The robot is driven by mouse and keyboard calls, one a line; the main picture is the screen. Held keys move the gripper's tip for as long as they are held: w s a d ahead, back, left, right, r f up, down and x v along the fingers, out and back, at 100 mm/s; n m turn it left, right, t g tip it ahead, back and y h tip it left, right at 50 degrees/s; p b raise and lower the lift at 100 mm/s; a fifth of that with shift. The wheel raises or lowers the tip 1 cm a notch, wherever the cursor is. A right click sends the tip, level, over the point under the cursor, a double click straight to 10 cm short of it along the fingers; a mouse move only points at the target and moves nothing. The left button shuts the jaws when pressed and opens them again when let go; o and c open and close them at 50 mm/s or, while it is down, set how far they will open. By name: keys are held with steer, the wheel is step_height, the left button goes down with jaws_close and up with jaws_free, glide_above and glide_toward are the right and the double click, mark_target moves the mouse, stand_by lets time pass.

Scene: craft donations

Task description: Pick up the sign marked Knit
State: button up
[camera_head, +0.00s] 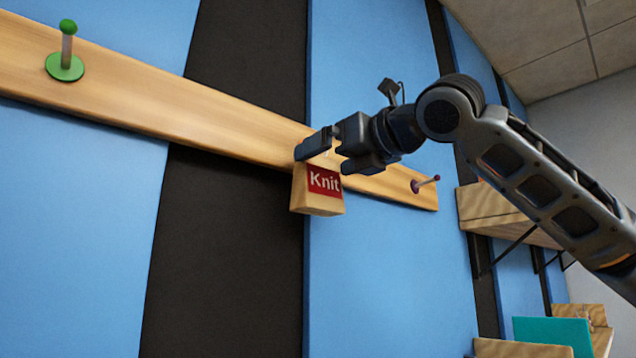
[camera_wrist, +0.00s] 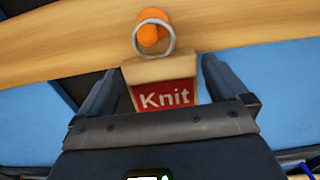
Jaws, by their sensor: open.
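The Knit sign (camera_head: 318,194) is a small wooden block with a red label and white lettering, hanging at the wooden rail (camera_head: 215,118). In the wrist view the sign (camera_wrist: 168,95) has a metal ring (camera_wrist: 154,52) on top, which hangs around an orange peg (camera_wrist: 150,32). My gripper (camera_head: 328,158) is at the sign's upper part in the head view and hides the peg there. In the wrist view my open gripper (camera_wrist: 168,85) has one finger on each side of the sign. Whether either finger touches it I cannot tell.
A green peg (camera_head: 67,45) is at the rail's left and a purple-tipped peg (camera_head: 425,184) near its right end. The wall has blue and black vertical panels. Wooden shelves (camera_head: 500,215) jut out at right, with a teal item (camera_head: 552,334) lower down.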

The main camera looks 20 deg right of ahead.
mark_target(322, 158)
steer(key=x, duration=0.3)
steer(key=shift+w+a+p, duration=0.1)
steer(key=shift+w+p, duration=0.1)
steer(key=shift+p, duration=0.2)
steer(key=shift+c, duration=0.4)
steer(key=c, duration=0.7)
steer(key=shift+r, duration=0.3)
